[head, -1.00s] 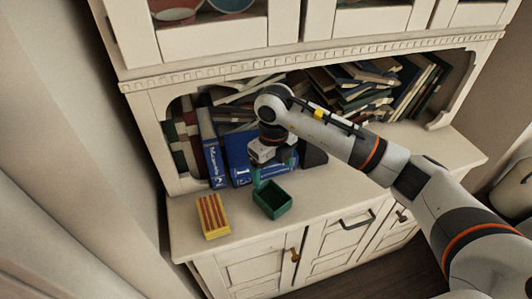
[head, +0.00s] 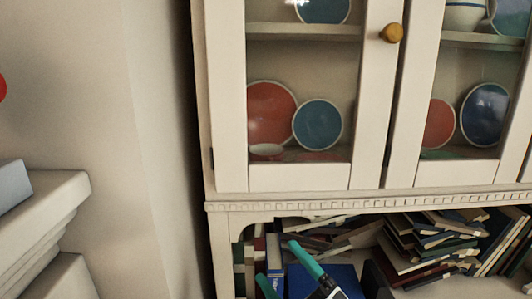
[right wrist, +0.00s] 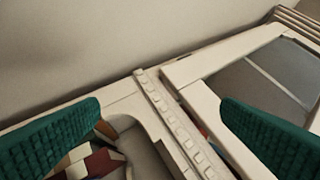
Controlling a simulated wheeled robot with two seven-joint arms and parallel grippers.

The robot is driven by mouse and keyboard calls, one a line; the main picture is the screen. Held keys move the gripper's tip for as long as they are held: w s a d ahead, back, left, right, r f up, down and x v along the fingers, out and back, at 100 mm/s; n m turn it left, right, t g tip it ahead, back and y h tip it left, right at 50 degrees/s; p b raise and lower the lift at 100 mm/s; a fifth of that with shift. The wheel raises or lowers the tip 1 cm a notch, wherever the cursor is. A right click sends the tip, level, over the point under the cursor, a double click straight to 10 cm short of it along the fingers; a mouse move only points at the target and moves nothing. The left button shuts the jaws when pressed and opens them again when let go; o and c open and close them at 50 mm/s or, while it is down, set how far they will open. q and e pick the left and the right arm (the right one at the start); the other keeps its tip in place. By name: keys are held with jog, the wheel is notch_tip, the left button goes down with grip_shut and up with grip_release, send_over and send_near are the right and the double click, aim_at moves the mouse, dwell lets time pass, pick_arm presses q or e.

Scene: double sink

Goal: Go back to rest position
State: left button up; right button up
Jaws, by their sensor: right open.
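My right gripper (head: 278,260) is at the bottom edge of the head view, in front of the cabinet's book niche. Its two teal fingers are spread apart with nothing between them. In the right wrist view the open fingers (right wrist: 162,105) frame the cabinet's trim and a door frame. Most of my right arm is out of the head view. My left gripper is not in view.
The cream cabinet (head: 228,110) has glass doors with plates behind them and a brass knob (head: 391,33). Books (head: 430,240) lean and lie in the niche below. A pale wall (head: 100,70) is at the left, with white ledges (head: 45,215) below.

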jog(key=w+d+f+m+t+h, duration=0.1)
jog(key=d+f+m+t+h, duration=0.1)
jog(key=d+f+m+h, duration=0.7)
jog(key=s+d+f+m+g+h, duration=0.7)
jog(key=s+d+f+m+h, duration=0.1)
jog(key=f+m, duration=0.25)
jog(key=s+f+g+y, duration=0.1)
jog(key=s+f+g, duration=0.35)
jog(key=s, duration=0.35)
jog(key=s+f+g+y, duration=0.1)
jog(key=s+f+g, duration=0.35)
jog(key=s, duration=0.35)
notch_tip(320, 180, down, 25)
jog(key=g, duration=0.1)
jog(key=s+d+f+g, duration=0.1)
jog(key=s+d+f, duration=0.2)
jog(key=s+f, duration=1.4)
jog(key=shift+s+d+h, duration=0.2)
jog(key=shift+s+h, duration=0.1)
